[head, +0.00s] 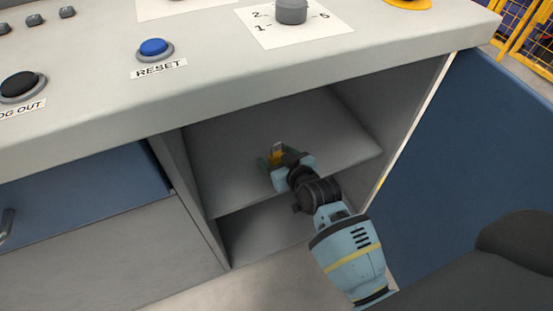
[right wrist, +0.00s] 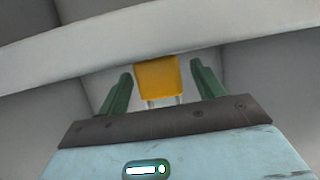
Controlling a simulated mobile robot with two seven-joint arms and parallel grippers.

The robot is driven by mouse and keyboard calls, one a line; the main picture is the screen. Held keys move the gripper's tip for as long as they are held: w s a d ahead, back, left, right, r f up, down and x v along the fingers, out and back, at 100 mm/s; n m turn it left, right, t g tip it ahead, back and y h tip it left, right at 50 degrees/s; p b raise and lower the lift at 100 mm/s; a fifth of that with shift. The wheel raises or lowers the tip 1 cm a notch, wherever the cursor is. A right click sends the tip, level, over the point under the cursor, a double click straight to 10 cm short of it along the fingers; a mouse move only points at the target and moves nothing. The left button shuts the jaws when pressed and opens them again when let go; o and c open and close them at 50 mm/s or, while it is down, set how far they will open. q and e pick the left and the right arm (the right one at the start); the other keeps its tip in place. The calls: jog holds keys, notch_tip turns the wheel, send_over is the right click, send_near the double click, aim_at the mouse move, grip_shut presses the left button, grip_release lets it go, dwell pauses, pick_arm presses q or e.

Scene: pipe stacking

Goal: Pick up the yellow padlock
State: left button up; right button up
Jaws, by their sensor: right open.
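The yellow padlock (head: 277,156) is on the shelf inside the open cabinet, partly hidden by my right gripper in the head view. In the right wrist view the padlock (right wrist: 158,79) shows its yellow body with a silver shackle toward my gripper. My right gripper (head: 272,161) reaches into the cabinet. In the right wrist view its green fingers (right wrist: 160,82) are open, one on each side of the padlock, with a gap visible on both sides. My left gripper is not in view.
The cabinet shelf (head: 225,165) is otherwise bare around the padlock. A blue door (head: 470,160) stands open at right. The console top (head: 220,75) overhangs the opening, with a blue reset button (head: 153,47) on it. A blue drawer (head: 80,200) is at left.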

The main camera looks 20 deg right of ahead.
jog(key=shift+w, duration=0.15)
jog(key=c, duration=1.1)
jog(key=shift+r, duration=0.1)
notch_tip(320, 180, up, 10)
jog(key=p, duration=0.4)
